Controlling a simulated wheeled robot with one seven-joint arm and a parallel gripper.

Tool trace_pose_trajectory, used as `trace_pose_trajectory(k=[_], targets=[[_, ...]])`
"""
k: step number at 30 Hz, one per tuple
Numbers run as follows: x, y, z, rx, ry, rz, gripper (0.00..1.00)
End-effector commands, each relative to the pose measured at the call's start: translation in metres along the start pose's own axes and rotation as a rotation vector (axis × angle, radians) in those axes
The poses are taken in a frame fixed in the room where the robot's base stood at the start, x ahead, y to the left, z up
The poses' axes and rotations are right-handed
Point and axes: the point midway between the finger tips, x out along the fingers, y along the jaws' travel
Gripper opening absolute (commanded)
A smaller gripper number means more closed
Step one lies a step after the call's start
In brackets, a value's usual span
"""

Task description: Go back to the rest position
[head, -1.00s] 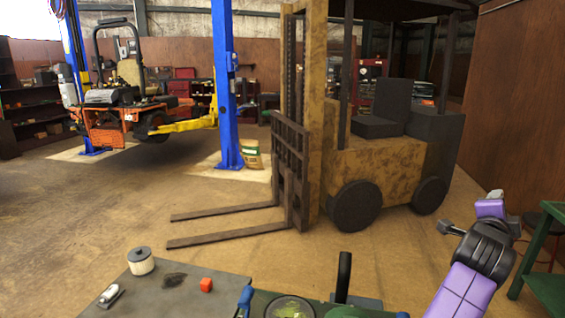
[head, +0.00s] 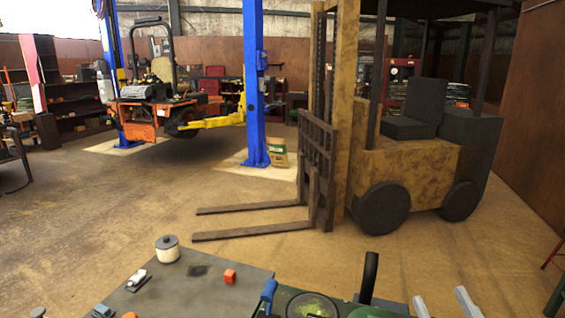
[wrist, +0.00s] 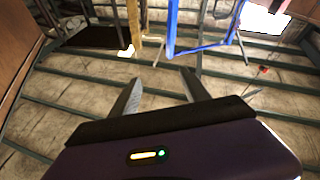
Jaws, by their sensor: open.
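My gripper (head: 444,304) shows in the head view only as two pale grey fingers at the bottom right edge, pointing up. In the wrist view its two dark fingers (wrist: 161,88) stand apart with nothing between them, so it is open and empty. The rest of my arm is out of the head view. Behind the fingers, the wrist view shows pale panels crossed by dark green beams, with a blue lift frame (wrist: 203,46) at the top.
A yellow forklift (head: 405,165) stands beyond, forks to the left. An orange mower (head: 150,108) hangs on the blue lift (head: 254,90).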

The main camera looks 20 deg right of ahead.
Motion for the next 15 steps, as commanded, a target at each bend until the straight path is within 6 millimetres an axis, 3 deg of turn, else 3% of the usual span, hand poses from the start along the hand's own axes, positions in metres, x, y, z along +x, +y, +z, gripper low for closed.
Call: trace_pose_trajectory(k=[1,6,15], targets=[[-0.022,-0.014,0.007,-0.004,-0.024,-0.040,0.55],[-0.088,-0.052,0.017,0.020,-0.096,-0.144,0.55],[-0.207,-0.097,0.028,0.166,-0.317,-0.241,0.55]])
